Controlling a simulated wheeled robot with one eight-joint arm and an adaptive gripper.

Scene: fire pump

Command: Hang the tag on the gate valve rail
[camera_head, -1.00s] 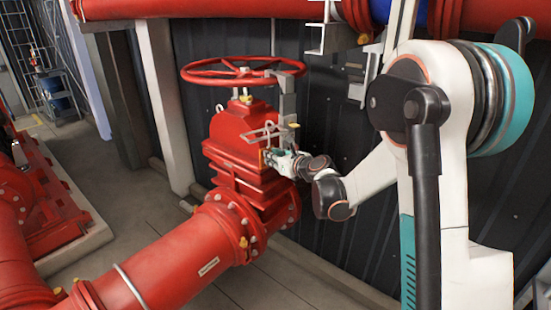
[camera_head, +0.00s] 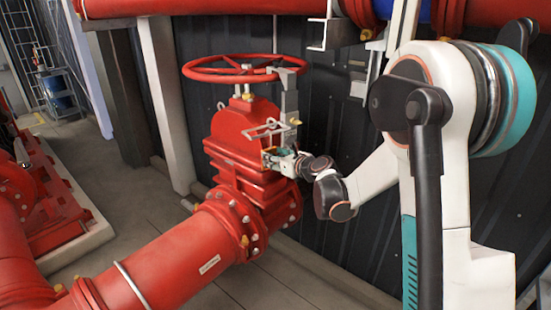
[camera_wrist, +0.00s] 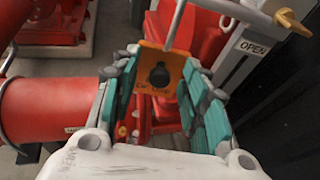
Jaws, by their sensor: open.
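The tag is an orange plate with a dark round shape on it (camera_wrist: 158,74). In the wrist view it sits between my open fingers, with gaps at its sides. Its upper edge is at a thin grey bar of the gate valve rail (camera_wrist: 177,20); I cannot tell how it is attached there. In the head view the rail (camera_head: 268,131) is a thin light frame in front of the red gate valve (camera_head: 240,125). My gripper (camera_head: 274,157), with teal finger pads, is open just below the rail. The tag is too small to make out clearly there.
A red handwheel (camera_head: 232,70) tops the valve. A grey upright with an OPEN label (camera_wrist: 254,47) and a yellow-tipped part (camera_wrist: 293,21) stand close on the right. A dark ribbed wall (camera_head: 340,95) is behind. A large red pipe (camera_head: 180,262) runs front left.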

